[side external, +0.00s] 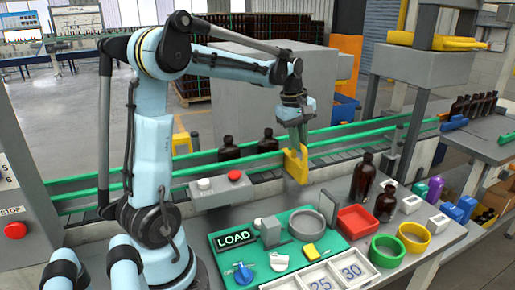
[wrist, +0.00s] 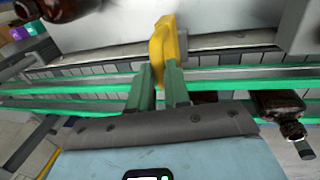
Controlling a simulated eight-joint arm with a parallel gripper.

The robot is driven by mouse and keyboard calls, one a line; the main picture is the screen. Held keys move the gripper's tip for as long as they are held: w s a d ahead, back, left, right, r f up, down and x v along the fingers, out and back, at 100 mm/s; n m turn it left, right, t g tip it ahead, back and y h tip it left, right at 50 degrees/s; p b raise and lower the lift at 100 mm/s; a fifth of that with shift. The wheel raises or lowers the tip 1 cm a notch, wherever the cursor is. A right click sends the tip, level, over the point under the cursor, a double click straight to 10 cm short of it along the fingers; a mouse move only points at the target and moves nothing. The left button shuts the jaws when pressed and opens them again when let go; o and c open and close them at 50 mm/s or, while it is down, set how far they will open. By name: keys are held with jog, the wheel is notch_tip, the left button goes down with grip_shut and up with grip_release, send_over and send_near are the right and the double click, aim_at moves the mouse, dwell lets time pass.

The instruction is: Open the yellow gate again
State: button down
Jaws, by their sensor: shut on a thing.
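The yellow gate (side external: 296,165) is an upright plate at the near side of the conveyor, by the green rail. My gripper (side external: 300,138) reaches down to it from above and is shut on its top part. In the wrist view, the gate (wrist: 167,40) sits between the tips of my two green-grey fingers (wrist: 161,74). The fingers hide part of the gate, and I cannot tell how far it reaches across the belt. Two amber bottles (side external: 229,149) (side external: 268,142) stand upright on the conveyor left of the gate.
Green rails (side external: 345,133) run along both sides of the conveyor. A control box with a red button (side external: 234,175) is at its near side. Two amber bottles (side external: 362,177) (side external: 386,203), a red tray (side external: 357,220) and a green LOAD board (side external: 232,239) are on the bench. The belt right of the gate looks clear.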

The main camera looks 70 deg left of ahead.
aim_at(306, 151)
jog(key=shift+d, duration=1.7)
jog(key=c, duration=1.1)
grip_release()
jog(key=shift+a+r, duration=0.1)
jog(key=shift+r, duration=0.05)
notch_tip(306, 151, up, 12)
jog(key=s, duration=0.2)
jog(key=shift+s+f, duration=0.2)
